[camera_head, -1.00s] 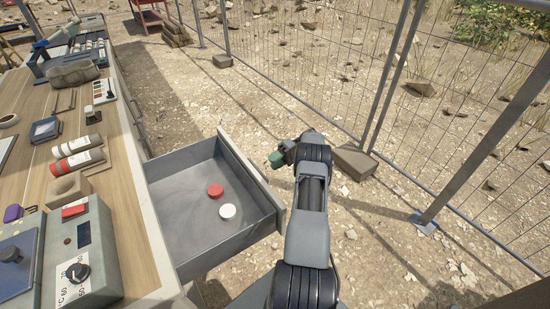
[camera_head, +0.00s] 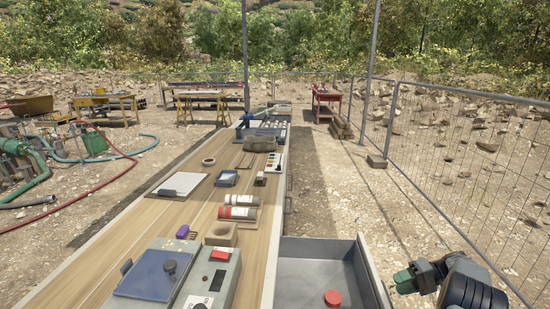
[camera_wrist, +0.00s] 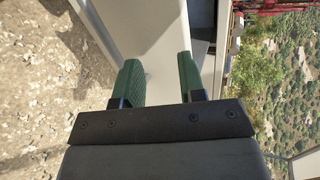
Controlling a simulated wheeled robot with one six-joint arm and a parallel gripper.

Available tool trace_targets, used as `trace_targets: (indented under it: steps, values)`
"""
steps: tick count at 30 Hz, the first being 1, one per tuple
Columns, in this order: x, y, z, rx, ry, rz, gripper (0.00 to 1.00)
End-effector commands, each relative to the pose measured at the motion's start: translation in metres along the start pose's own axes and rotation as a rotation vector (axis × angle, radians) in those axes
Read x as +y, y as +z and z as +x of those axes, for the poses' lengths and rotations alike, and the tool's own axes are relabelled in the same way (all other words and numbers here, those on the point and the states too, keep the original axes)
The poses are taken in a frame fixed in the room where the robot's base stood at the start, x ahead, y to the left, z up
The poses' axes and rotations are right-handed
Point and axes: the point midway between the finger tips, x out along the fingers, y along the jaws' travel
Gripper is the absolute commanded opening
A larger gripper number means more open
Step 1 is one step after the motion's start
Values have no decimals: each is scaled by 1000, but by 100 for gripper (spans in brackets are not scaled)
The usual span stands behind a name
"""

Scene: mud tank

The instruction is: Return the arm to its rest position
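My gripper (camera_head: 404,281) is at the lower right in the head view, to the right of the open drawer and outside it. In the wrist view my gripper (camera_wrist: 157,75) has its two green fingers apart with nothing between them. Beyond the fingers is a pale grey surface, which looks like the drawer's outer side. My arm shows only in part at the lower right corner of the head view; the rest is out of frame.
The open grey drawer (camera_head: 368,272) juts from the wooden workbench (camera_head: 121,246) and holds a red cap (camera_head: 333,298). A wire fence (camera_head: 465,165) runs along the right. Gravel ground lies between fence and bench.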

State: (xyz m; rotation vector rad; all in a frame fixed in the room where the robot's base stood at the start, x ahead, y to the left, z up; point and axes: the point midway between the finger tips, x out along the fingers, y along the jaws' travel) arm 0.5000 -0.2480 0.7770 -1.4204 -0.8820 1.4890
Motion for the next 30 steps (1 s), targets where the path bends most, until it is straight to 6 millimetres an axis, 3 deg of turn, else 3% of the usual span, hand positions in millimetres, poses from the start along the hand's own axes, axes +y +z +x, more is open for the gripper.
trace_targets:
  steps: [1, 3, 8, 15, 24, 30]
  values:
    - [-31, -1, 5, -19, 57, 10, 37]
    - [-61, 2, 15, -37, 141, 36, 37]
    - [-124, 16, 39, -59, 331, 73, 37]
    - [-203, 58, 73, -44, 606, 69, 37]
    - [-270, 134, 106, 56, 902, -27, 37]
    - [-292, 183, 120, 155, 1042, -136, 37]
